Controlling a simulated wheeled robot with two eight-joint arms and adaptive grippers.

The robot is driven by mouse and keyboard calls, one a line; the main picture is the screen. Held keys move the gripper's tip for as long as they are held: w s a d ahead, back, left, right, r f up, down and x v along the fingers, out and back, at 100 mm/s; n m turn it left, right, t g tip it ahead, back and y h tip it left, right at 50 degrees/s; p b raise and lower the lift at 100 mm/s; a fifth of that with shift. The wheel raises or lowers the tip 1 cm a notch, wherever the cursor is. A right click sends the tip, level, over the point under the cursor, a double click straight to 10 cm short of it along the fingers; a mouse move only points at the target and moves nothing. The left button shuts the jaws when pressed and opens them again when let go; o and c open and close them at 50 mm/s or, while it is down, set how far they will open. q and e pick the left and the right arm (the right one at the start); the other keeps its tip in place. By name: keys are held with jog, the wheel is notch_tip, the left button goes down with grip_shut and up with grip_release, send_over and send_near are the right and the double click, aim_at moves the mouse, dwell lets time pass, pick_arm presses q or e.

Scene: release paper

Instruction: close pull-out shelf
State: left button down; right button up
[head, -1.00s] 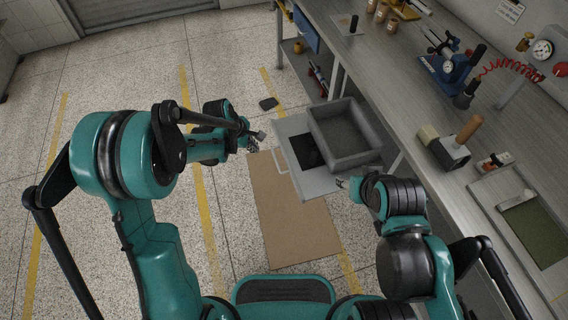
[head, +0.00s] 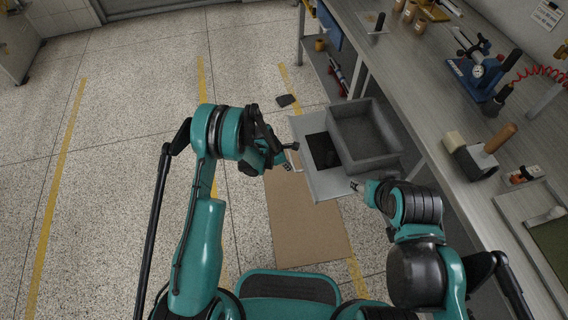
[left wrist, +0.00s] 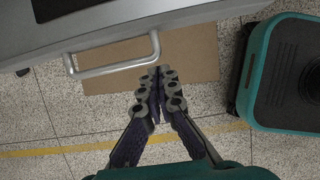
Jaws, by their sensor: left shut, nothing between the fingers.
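The pull-out shelf (head: 325,184) stands out from under the workbench, with a grey bin (head: 367,137) and a dark flat patch on it. Its front and bar handle (left wrist: 113,66) show in the left wrist view. My left gripper (head: 288,163) is at the shelf's front side. In the left wrist view the left fingers (left wrist: 160,75) are shut and empty, with their tips close to the handle's right end; I cannot tell whether they touch it. My right gripper (head: 355,185) is by the shelf's near right corner; its finger opening is too small to judge.
The workbench (head: 425,100) runs along the right, holding a blue tool (head: 478,75) and a grey block with a wooden handle (head: 478,160). A brown mat (head: 305,225) lies on the floor beneath the shelf. Open floor is at the left.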

aim_at(299, 170)
pick_arm(q)
jog(key=d, duration=0.1)
jog(key=d+f+b, duration=0.1)
jog(key=w+d, duration=0.1)
jog(key=shift+d+f, duration=0.15)
jog(key=shift+f, duration=0.15)
jog(key=shift+w+d+r+b, duration=0.2)
jog(key=shift+d+b, duration=0.1)
jog(key=shift+d, duration=0.2)
pick_arm(e)
jog(key=shift+f, duration=1.1)
